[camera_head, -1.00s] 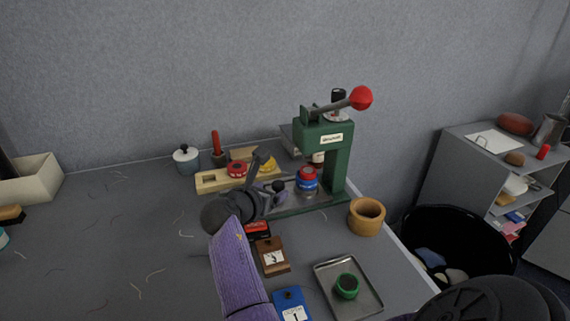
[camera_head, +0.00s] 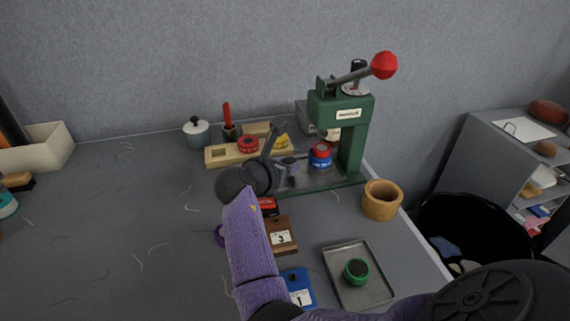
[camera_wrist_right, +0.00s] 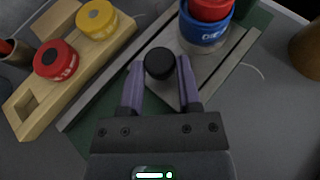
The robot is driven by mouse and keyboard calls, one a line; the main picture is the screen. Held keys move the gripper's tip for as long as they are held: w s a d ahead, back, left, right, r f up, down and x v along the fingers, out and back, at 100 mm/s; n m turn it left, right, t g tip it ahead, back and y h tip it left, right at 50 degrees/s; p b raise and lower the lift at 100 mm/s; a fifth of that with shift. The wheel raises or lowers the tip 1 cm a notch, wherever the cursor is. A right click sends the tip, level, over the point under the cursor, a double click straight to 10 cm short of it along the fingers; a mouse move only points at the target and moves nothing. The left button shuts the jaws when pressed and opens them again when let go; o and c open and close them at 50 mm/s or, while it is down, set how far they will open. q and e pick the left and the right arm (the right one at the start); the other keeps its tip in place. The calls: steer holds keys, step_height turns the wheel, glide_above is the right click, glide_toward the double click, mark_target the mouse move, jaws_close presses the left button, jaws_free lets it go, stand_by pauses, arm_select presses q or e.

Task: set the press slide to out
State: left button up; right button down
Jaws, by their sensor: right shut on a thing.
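The green press (camera_head: 350,133) stands at the back right of the table, with a red-balled lever (camera_head: 384,65) on top. Its grey slide plate (camera_wrist_right: 187,77) lies between rails on the green base, with a black knob (camera_wrist_right: 160,63) at its near end. A blue stamp part with a red top (camera_head: 320,156) sits on the plate below the press head, also seen in the wrist view (camera_wrist_right: 205,27). My right gripper (camera_head: 288,166) is shut on the knob, a purple finger on each side. My left gripper is not in view.
A wooden rack (camera_head: 232,155) with red and yellow round pieces lies left of the press. A wooden ring cup (camera_head: 381,201) stands right of it. A metal tray (camera_head: 377,288) with a green round piece lies in front. The table's left middle is mostly clear.

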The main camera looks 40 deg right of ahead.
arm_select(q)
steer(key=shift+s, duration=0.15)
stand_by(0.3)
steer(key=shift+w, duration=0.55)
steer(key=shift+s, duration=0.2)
